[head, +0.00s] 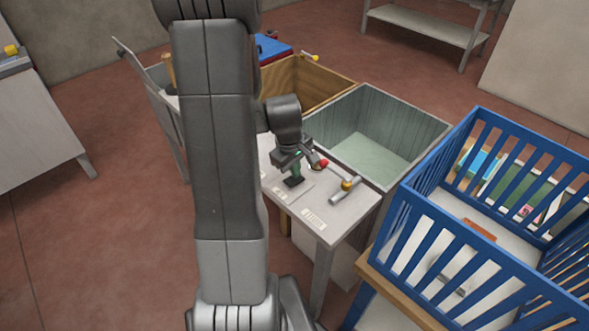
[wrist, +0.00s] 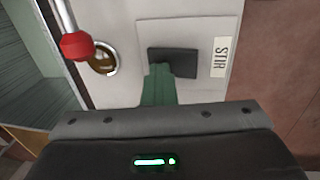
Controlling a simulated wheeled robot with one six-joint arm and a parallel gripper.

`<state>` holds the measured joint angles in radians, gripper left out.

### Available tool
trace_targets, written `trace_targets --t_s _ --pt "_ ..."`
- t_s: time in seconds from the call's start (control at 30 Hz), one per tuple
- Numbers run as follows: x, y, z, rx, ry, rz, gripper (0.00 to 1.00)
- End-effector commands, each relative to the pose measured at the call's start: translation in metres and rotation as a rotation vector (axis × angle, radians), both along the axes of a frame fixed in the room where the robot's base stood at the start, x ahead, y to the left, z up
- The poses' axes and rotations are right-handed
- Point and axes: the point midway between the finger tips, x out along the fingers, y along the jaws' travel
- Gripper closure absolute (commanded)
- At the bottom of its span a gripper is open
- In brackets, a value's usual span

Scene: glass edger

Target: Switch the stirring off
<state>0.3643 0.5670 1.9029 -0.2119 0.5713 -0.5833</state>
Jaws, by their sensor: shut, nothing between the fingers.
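The black stir switch (wrist: 172,62) sits on a pale plate beside a label reading STIR (wrist: 219,57) in the wrist view. In the head view the black switch (head: 293,181) is on the light panel top, directly below my gripper. My gripper (head: 296,171) points down with its green fingers shut and empty. In the wrist view the fingertips (wrist: 160,73) overlap the near left edge of the switch and hide part of it. I cannot tell whether they touch it. Which way the switch is tipped does not show clearly.
A lever with a red knob (wrist: 77,46) stands close left of the switch in the wrist view. A brass-ended rod (head: 346,185) lies to the right on the panel. An open grey-green tank (head: 405,118) is behind, and a blue slatted crate (head: 408,225) stands at right.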

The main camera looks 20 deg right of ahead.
Motion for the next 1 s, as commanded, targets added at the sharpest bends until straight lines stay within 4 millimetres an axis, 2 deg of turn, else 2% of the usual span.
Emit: trace_targets --t_s 0.5,0.8,1.0 --pt "-0.008 0.016 -0.001 0.004 0.007 0.000 1.00" --pt "-0.007 0.016 0.001 0.003 0.004 0.000 1.00" --pt "-0.005 0.018 0.014 0.002 0.003 0.001 1.00"
